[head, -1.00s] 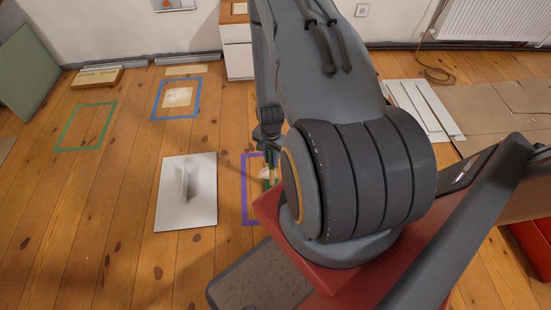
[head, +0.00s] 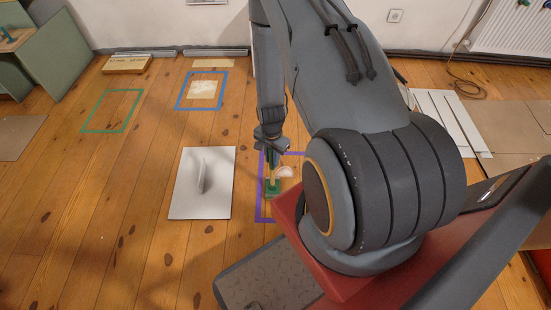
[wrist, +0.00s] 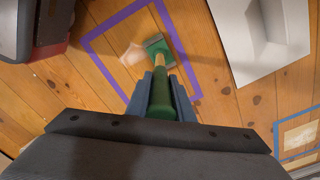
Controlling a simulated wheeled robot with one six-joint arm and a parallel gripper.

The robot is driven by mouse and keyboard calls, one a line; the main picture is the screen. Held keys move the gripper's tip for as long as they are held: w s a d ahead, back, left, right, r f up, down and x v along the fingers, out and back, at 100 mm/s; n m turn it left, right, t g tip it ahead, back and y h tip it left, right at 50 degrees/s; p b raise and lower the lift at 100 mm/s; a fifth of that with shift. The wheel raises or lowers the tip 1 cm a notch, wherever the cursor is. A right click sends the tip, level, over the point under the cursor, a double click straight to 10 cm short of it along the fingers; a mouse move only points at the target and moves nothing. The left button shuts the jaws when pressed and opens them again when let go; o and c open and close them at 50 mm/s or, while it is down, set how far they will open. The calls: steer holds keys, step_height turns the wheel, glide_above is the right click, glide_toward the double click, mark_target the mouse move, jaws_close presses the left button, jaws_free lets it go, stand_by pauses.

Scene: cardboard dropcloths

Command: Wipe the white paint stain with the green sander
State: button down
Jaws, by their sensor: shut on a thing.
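My gripper (head: 270,150) is shut on the handle of the green sander (head: 272,188). In the wrist view, the fingers (wrist: 160,92) clasp the dark green grip, and a tan shaft leads to the flat green head (wrist: 159,52). The white paint stain (head: 284,172) is a pale smear on the wooden floor inside the purple tape rectangle (head: 262,214). In the wrist view, the stain (wrist: 132,54) lies just left of the sander's head. The head is low over the floor beside the stain; I cannot tell whether it touches the boards.
A white panel (head: 184,208) with an upright piece lies left of the purple tape. Blue tape (head: 179,104) and green tape (head: 88,125) rectangles lie farther left. White boards (head: 455,120) and cardboard (head: 515,125) lie at right. Bare floor is open at left.

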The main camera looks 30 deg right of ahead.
steer(key=shift+r, duration=0.1)
step_height(320, 180, up, 5)
steer(key=p, duration=0.3)
steer(key=shift+p, duration=0.35)
steer(key=c, duration=2.2)
jaws_free()
jaws_close()
steer(key=w+d+f+b, duration=0.3)
steer(key=w+f+b, duration=0.1)
steer(key=w, duration=0.1)
steer(key=shift+d+f+b, duration=0.15)
steer(key=shift+d+b, duration=0.15)
steer(key=shift+w+f+b, duration=0.1)
steer(key=shift+f+b, duration=0.2)
steer(key=shift+f, duration=0.2)
